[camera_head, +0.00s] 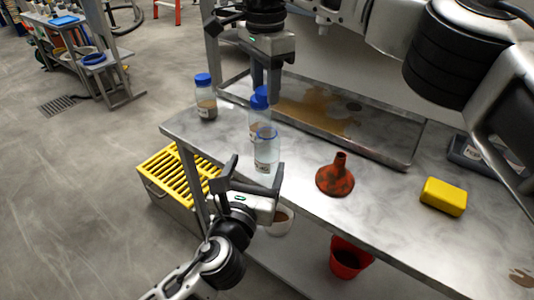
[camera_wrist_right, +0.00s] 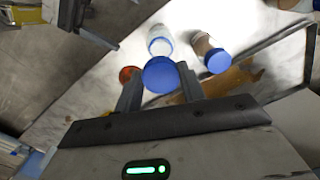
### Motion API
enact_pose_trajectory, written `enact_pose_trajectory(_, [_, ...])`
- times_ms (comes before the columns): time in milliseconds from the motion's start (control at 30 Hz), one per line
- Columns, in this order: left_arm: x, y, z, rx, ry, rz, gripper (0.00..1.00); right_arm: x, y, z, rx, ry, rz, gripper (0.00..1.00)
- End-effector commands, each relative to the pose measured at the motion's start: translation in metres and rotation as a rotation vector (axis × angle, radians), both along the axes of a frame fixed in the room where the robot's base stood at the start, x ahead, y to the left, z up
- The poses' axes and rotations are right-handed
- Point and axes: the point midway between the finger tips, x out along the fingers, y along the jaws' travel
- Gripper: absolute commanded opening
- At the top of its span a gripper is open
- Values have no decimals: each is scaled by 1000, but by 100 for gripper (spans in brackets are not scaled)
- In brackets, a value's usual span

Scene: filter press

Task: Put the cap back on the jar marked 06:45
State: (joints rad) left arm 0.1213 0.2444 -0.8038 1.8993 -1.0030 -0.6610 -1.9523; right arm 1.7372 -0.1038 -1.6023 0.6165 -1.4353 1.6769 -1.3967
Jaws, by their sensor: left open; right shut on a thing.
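An uncapped clear jar (camera_head: 266,152) with a label too small to read stands near the bench's front edge. My left gripper (camera_head: 254,178) is open at its base, one finger on each side; I see no contact. My right gripper (camera_head: 273,90) points down behind this jar. In the right wrist view it is shut on a blue cap (camera_wrist_right: 160,75). Another jar (camera_head: 256,124) with blue at its top stands just behind the open one, partly hidden. A blue-capped jar (camera_head: 207,108) with brown contents stands farther left. The wrist view shows a pale jar (camera_wrist_right: 160,41) beyond the held cap.
An orange funnel (camera_head: 335,178) and a yellow block (camera_head: 443,196) stand on the bench to the right. A stained metal tray (camera_head: 365,147) lies behind the jars. A yellow-grated box (camera_head: 172,180) and a red bucket (camera_head: 346,262) are lower down.

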Motion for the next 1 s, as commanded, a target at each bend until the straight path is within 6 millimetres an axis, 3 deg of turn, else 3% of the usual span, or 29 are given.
enact_pose_trajectory(600, [98, -23, 1, -2, -1, 2, 76, 0, 0, 0, 0, 0, 1, 19])
enact_pose_trajectory(1000, [114, -27, 0, -3, 2, 0, 76, 0, 0, 0, 0, 0, 1, 19])
